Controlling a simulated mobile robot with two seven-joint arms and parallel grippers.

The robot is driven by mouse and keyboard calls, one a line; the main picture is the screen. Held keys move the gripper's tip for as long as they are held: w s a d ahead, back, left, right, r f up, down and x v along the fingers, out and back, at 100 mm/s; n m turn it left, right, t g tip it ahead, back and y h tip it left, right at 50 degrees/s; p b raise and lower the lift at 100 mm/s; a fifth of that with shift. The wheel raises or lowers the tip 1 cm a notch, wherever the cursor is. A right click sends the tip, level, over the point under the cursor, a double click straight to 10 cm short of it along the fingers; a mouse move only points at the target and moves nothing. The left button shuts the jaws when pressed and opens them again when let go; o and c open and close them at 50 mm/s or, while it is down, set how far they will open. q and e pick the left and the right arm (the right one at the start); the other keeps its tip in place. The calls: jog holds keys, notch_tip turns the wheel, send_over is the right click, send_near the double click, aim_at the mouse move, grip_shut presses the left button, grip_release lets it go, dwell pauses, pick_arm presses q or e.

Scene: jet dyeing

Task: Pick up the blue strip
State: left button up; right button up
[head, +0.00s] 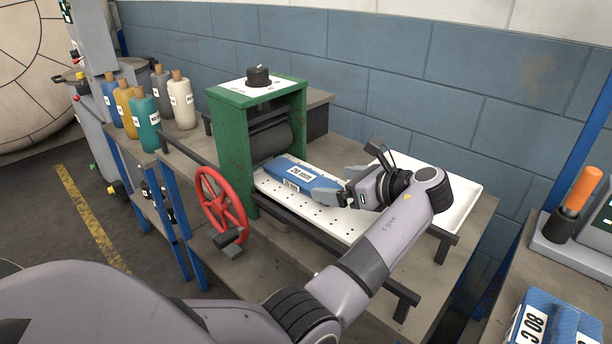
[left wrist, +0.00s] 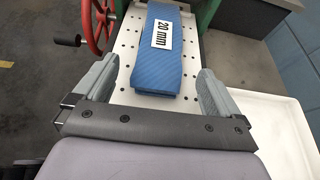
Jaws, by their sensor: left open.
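The blue strip (head: 299,174) lies flat on a white perforated plate (head: 327,222) in front of the rollers of a green machine. It carries a white label reading 20 mm. My left gripper (head: 345,187) is at the strip's near end, to its right in the head view. In the left wrist view the strip (left wrist: 155,65) lies ahead, between the lines of the two spread fingers (left wrist: 158,88). The fingers are open, with a gap on each side of the strip. My right gripper is not seen.
The green roller machine (head: 236,150) has a red handwheel (head: 221,203) on its front side. A white tray (head: 455,190) lies right of the plate. Several bottles (head: 145,120) stand at the left. A blue 80 C item (head: 555,318) is at the lower right.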

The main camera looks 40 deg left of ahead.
aim_at(313, 181)
pick_arm(q)
jog(key=x, duration=0.5)
jog(key=shift+a+f, duration=0.2)
jog(key=shift+a, duration=0.1)
jog(key=shift+c, duration=0.3)
jog(key=c, duration=1)
jog(key=shift+c, duration=1)
jog(key=shift+r, duration=0.15)
